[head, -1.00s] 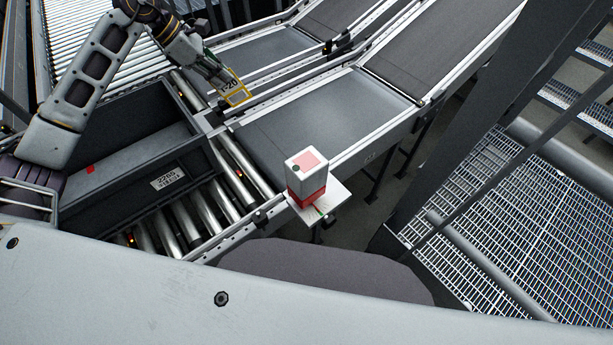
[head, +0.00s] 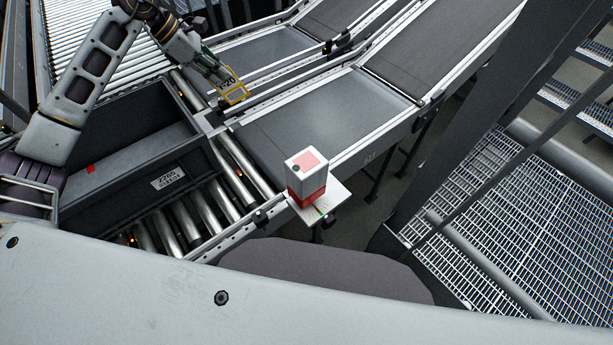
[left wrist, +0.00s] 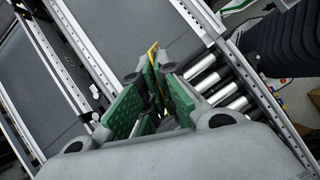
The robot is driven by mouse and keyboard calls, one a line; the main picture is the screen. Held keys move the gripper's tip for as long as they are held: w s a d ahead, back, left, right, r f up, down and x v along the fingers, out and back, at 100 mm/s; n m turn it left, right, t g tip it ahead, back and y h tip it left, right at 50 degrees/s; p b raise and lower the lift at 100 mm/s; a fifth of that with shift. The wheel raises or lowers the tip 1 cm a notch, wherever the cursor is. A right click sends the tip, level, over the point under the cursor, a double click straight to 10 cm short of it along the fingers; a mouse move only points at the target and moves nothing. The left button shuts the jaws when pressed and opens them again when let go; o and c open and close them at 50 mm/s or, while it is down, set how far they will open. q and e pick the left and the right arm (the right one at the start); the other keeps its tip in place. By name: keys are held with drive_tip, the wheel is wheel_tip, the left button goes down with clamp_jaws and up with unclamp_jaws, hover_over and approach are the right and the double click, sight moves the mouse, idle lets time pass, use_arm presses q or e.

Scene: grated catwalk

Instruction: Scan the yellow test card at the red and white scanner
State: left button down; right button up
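The yellow test card (head: 232,86), marked with black characters, is at the tip of my left gripper (head: 218,80) in the head view, above the conveyor beside the grey tote. In the left wrist view the card (left wrist: 153,56) shows as a thin yellow edge between the green pads of the left gripper (left wrist: 152,90), which is shut on it. The red and white scanner (head: 307,180) stands upright on a small white plate at the conveyor's near edge. The card is apart from it, up and to the left. My right gripper is not in view.
A dark grey tote (head: 125,150) with a white label sits on the rollers (head: 207,207) at left. Belt conveyors (head: 320,115) run up to the right. A dark post and railing (head: 470,130) stand right of the scanner. The space above the near belt is clear.

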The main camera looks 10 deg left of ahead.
use_arm(q)
drive_tip(key=w+a, duration=0.3)
drive_tip(key=shift+a+p, duration=0.25)
drive_tip(key=shift+p, duration=0.15)
idle(0.6)
drive_tip(key=s+d+f+m+g+y, duration=0.2)
drive_tip(key=s+d+f+m+g, duration=0.2)
drive_tip(key=f+m, duration=0.6)
drive_tip(key=s+d+f+m+g+y, duration=0.3)
drive_tip(key=s+d+f+m+g, duration=0.1)
drive_tip(key=s+d+f+m, duration=0.5)
drive_tip(key=shift+d+f+m+g+y, duration=0.35)
drive_tip(key=shift+d+f+m, duration=0.8)
drive_tip(key=shift+m, duration=0.85)
drive_tip(key=shift+r, duration=0.15)
